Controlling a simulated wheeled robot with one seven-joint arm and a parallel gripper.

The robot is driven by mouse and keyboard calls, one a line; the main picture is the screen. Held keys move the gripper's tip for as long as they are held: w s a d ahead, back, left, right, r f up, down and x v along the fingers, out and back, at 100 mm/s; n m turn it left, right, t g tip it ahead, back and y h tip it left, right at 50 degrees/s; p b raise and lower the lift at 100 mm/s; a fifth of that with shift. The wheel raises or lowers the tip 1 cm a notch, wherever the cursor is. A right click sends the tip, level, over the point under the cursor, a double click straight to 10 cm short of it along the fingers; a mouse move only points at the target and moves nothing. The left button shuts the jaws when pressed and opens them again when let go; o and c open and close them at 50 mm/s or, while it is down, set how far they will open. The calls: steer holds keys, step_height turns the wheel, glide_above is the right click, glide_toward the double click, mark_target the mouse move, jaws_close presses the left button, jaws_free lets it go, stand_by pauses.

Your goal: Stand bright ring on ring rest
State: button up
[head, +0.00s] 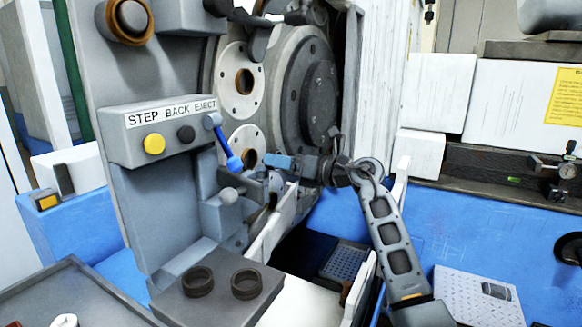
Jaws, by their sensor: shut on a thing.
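My gripper (300,165) is in front of the grinder, beside the lower pale disc, its jaws pointing left. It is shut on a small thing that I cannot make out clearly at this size. A pale ring (65,321) lies on the dark tray (100,290) at the bottom left, partly cut off by the picture edge. Two dark rings (197,281) (246,284) sit apart on a grey block at the front. I cannot pick out the ring rest with certainty; metal parts and white guides crowd the area under my gripper.
The grinder panel carries a yellow button (154,144), a black button and a blue-handled lever (228,155) close left of my gripper. A white guide wall (272,228) rises just below it.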

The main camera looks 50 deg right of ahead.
steer(key=shift+w+a+b, duration=0.2)
steer(key=shift+w+b, duration=0.1)
steer(key=shift+w, duration=0.55)
steer(key=shift+w+a+b, duration=0.15)
steer(key=shift+w+b, duration=0.15)
steer(key=shift+w, duration=0.55)
steer(key=shift+w+a+b, duration=0.2)
steer(key=shift+w+b, duration=0.1)
steer(key=shift+w, duration=0.55)
steer(key=shift+f, duration=0.55)
